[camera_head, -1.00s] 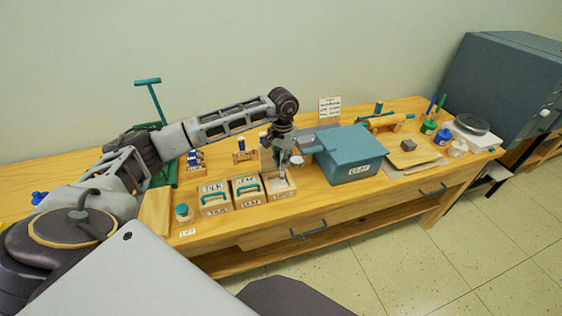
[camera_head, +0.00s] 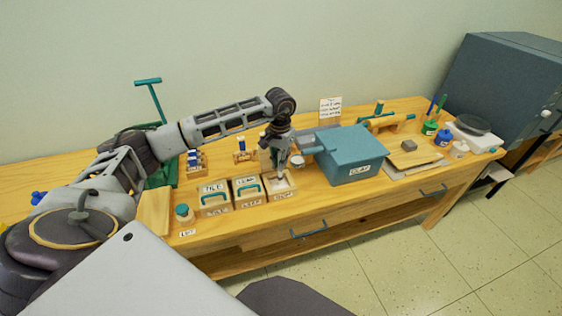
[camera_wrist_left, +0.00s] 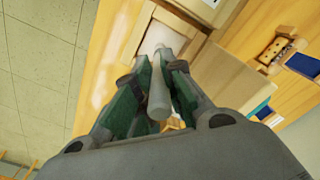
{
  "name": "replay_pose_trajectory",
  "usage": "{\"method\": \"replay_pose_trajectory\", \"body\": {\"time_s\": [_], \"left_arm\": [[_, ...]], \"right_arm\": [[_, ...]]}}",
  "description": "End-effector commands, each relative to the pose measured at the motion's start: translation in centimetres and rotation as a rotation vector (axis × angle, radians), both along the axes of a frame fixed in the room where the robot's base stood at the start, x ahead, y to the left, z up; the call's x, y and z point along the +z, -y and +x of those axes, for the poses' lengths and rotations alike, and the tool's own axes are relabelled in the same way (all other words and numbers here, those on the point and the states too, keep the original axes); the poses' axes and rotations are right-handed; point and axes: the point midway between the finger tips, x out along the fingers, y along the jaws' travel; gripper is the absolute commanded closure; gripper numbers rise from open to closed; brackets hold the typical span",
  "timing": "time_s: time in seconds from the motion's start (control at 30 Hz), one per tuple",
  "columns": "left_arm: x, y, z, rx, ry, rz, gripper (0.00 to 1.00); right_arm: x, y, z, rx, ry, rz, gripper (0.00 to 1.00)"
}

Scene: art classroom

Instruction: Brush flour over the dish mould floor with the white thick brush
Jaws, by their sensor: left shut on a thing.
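The dish mould (camera_head: 284,196) is the rightmost of three small wooden boxes near the table's front edge. It is open, with a pale floor. My left gripper (camera_head: 281,170) points down over it and is shut on the white thick brush. In the left wrist view, the brush's pale handle (camera_wrist_left: 158,92) stands between the green fingers of my left gripper (camera_wrist_left: 155,75). The mould's pale floor (camera_wrist_left: 166,36) shows just beyond the fingers. My right gripper is not in view.
Two lidded moulds with teal handles, the tile mould (camera_head: 214,198) and its neighbour (camera_head: 248,191), stand left of the dish mould. A teal clay box (camera_head: 350,152) is close on the right. A small teal-capped jar (camera_head: 183,213) stands at the front left.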

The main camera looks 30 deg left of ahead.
Motion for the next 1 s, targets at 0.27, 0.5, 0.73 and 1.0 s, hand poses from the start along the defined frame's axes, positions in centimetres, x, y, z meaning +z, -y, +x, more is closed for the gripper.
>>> {"method": "replay_pose_trajectory", "body": {"time_s": [0.27,0.5,0.73,1.0], "left_arm": [[-0.10,-0.05,-0.08,0.000,-0.002,0.001,1.00],[-0.09,-0.36,-0.43,0.000,-0.002,0.001,1.00],[-0.02,-0.62,-0.74,0.000,-0.001,0.001,1.00],[0.01,-0.64,-0.75,0.000,-0.001,0.001,1.00]], "right_arm": [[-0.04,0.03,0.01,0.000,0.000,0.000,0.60],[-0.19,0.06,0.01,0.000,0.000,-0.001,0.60],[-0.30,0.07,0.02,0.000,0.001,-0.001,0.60],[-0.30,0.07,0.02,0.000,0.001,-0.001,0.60]]}}
